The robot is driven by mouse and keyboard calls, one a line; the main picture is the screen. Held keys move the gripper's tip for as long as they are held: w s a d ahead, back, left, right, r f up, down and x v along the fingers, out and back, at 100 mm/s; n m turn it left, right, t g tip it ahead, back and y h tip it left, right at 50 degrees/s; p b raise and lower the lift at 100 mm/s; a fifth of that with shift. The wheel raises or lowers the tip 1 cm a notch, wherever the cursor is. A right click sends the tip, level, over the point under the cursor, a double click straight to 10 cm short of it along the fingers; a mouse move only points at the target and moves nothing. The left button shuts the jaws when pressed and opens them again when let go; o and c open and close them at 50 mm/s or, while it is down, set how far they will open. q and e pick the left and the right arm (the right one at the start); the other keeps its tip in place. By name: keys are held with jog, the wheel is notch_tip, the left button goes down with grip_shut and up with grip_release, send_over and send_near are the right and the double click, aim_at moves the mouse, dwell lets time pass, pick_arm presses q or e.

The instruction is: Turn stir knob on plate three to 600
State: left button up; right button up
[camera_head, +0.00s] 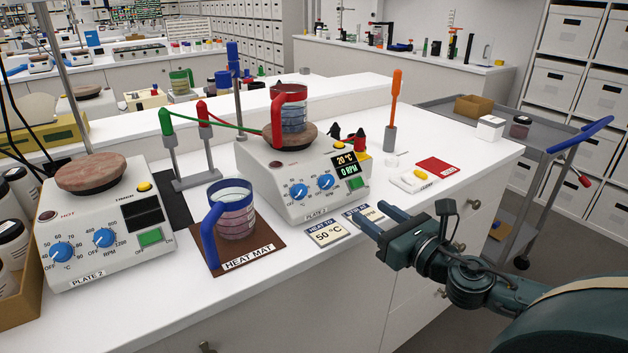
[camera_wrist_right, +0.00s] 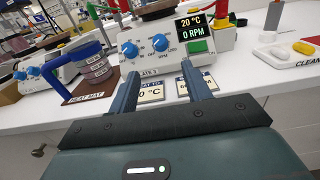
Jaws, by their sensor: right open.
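Plate three (camera_head: 290,220) is the white hotplate at the middle of the bench, labelled PLATE 3. Its blue stir knob (camera_head: 326,182), marked RPM, is right of the blue heat knob (camera_head: 298,191). Both also show in the right wrist view, the stir knob (camera_wrist_right: 168,47) on the right. The display (camera_head: 346,164) reads 20 °C and 0 RPM. A red-handled beaker (camera_head: 290,110) stands on its round top. My right gripper (camera_head: 369,213) is open and empty, in front of plate three, its fingers pointing toward the panel and apart from the knobs. My left gripper is not in view.
A HEAT TO 50 °C card (camera_head: 328,236) and a partly hidden stir card (camera_head: 368,212) lie before plate three. A blue-handled beaker (camera_head: 236,217) stands on the brown heat mat (camera_head: 262,240), left. Plate 2 (camera_head: 90,270) is farther left. A cleaning tray (camera_head: 412,181) lies right.

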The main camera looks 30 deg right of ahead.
send_near(330, 182)
jog(key=shift+w+d+r, duration=0.1)
jog(key=shift+w, duration=0.3)
jog(key=w, duration=0.3)
jog(key=w+p, duration=0.1)
jog(key=w, duration=0.2)
jog(key=shift+w+a, duration=0.25)
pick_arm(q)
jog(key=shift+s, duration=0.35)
pick_arm(e)
jog(key=shift+w+a, duration=0.1)
jog(key=shift+w, duration=0.5)
jog(key=c, duration=1)
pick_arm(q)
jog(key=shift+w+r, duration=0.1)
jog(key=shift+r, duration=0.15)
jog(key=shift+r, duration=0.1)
